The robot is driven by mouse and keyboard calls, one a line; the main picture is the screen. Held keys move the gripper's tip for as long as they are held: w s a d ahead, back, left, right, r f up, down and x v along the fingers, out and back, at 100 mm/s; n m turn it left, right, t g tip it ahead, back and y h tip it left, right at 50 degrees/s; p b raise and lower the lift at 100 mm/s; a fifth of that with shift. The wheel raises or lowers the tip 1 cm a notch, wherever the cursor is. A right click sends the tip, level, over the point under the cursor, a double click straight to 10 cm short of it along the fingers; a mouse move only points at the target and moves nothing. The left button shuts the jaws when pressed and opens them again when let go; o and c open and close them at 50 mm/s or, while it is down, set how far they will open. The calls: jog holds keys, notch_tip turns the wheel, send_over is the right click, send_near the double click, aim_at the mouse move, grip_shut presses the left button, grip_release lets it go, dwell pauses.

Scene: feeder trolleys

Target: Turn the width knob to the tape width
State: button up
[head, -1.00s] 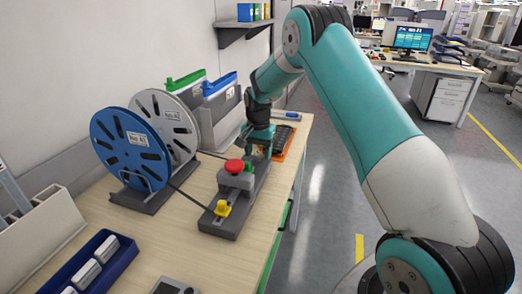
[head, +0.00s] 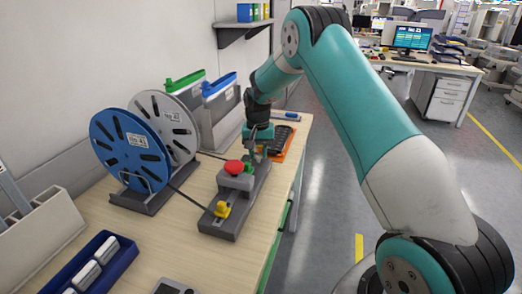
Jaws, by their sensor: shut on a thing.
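A grey feeder device (head: 222,226) lies on the wooden table, with a red mushroom button (head: 234,167) on its raised block and a yellow knob (head: 221,209) at its near end. A green part (head: 250,169) shows beside the red button. My gripper (head: 257,157) points down at the far end of the device, behind the red button. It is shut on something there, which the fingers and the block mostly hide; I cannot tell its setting. A blue reel (head: 121,163) and a white reel (head: 178,134) stand on a dark stand, with dark tape running to the device.
Grey bins with a green lid (head: 184,80) and a blue lid (head: 219,85) stand behind the reels. An orange tray (head: 283,142) lies past my gripper. A blue tray (head: 122,262) with white pieces is at the near left. The table's right edge is close to the device.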

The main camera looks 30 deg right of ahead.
aim_at(258, 154)
jog(key=n, duration=0.5)
jog(key=shift+s+a+n, duration=0.1)
jog(key=shift+n, duration=0.2)
jog(key=shift+f, duration=0.1)
dwell(0.3)
jog(key=o, duration=0.9)
jog(key=shift+r, duration=0.3)
notch_tip(258, 154, up, 17)
jog(key=shift+b, duration=0.55)
